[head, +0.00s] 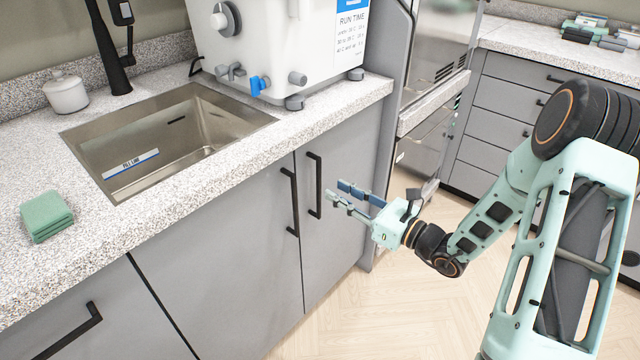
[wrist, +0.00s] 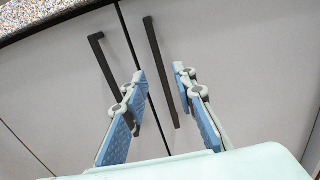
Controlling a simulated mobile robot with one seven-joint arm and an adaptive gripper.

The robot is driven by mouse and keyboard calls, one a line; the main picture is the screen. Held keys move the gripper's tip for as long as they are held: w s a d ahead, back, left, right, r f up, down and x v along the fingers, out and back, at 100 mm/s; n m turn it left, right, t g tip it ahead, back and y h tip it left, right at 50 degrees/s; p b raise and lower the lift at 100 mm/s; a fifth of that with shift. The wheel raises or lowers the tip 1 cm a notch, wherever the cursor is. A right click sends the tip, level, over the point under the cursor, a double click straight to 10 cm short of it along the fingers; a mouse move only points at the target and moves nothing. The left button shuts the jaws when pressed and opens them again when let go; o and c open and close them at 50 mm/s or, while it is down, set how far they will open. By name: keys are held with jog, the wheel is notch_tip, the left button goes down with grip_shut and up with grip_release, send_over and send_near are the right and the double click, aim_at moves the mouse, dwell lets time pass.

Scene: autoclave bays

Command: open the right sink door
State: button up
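The right sink door (head: 345,200) is a grey cabinet door under the sink counter, and it is shut. Its black vertical bar handle (head: 315,185) stands beside the left door's handle (head: 291,201). My gripper (head: 346,193) is open in front of the right door, a little right of its handle in the head view. In the wrist view, the right door's handle (wrist: 160,70) reaches down between the two blue-padded fingers (wrist: 160,85). The left door's handle (wrist: 103,65) lies left of the left finger. I cannot tell how far the fingertips are from the handle.
The speckled counter (head: 240,150) holds a sink (head: 170,135), a green sponge stack (head: 46,215), a white jar (head: 66,92) and a white autoclave (head: 280,50). A steel appliance (head: 425,150) stands right of the door. The wood floor (head: 400,310) in front is clear.

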aim_at(320, 182)
jog(key=b+x, duration=0.1)
jog(key=x, duration=0.6)
jog(key=shift+w+a, duration=0.1)
grip_shut()
